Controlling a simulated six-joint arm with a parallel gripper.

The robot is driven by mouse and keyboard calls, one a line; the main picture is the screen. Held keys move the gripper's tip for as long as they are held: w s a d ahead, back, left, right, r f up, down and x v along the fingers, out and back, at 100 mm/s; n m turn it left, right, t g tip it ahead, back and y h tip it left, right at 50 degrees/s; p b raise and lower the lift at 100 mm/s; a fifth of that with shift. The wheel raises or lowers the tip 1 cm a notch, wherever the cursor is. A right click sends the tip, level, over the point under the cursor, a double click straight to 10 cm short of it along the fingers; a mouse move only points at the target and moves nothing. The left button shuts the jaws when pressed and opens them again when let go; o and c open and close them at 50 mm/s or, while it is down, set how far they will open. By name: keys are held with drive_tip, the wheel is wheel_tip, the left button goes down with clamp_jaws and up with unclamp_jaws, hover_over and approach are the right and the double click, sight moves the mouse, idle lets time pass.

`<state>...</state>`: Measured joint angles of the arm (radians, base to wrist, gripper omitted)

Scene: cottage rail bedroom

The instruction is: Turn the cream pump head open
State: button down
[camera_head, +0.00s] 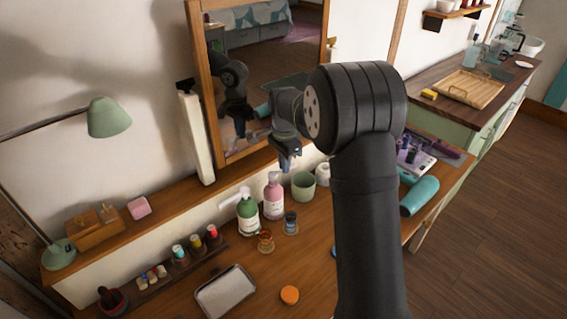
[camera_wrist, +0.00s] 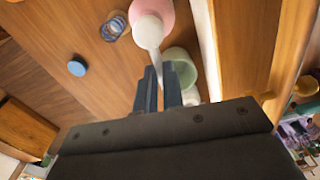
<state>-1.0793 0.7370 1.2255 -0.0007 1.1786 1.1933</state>
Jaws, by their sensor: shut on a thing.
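The pink pump bottle (camera_head: 273,198) stands upright on the desk, next to a green pump bottle (camera_head: 248,218) with a white pump. In the wrist view the pink bottle (camera_wrist: 154,10) is at the top, cut off by the edge. Its pale cream pump head (camera_wrist: 148,32) points its spout toward my gripper. My gripper (camera_wrist: 160,75) has its two dark fingers closed about the spout's end, with the spout between them. In the head view my gripper (camera_head: 287,162) is just above and right of the pink bottle; the finger contact is too small to tell there.
A green cup (camera_head: 303,187) stands close right of the pink bottle, with a white jar (camera_head: 322,173) beyond. Small jars (camera_head: 290,223) stand in front. A metal tray (camera_head: 225,293) and orange disc (camera_head: 289,295) lie nearer. A mirror (camera_head: 262,70) rises behind.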

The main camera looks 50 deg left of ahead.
drive_tip(key=shift+s+d+m, duration=0.6)
drive_tip(key=shift+s+m, duration=0.1)
drive_tip(key=shift+m, duration=2.1)
drive_tip(key=shift+s+d+m, duration=0.65)
drive_tip(key=shift+s+m, duration=0.05)
drive_tip(key=shift+m, duration=2.1)
drive_tip(key=shift+s+d+m, duration=0.6)
drive_tip(key=shift+s+m, duration=0.1)
drive_tip(key=shift+m, duration=2.1)
drive_tip(key=c, duration=1.5)
unclamp_jaws()
wheel_tip(320, 180, up, 17)
drive_tip(key=shift+r, duration=0.2)
drive_tip(key=shift+f, duration=0.15)
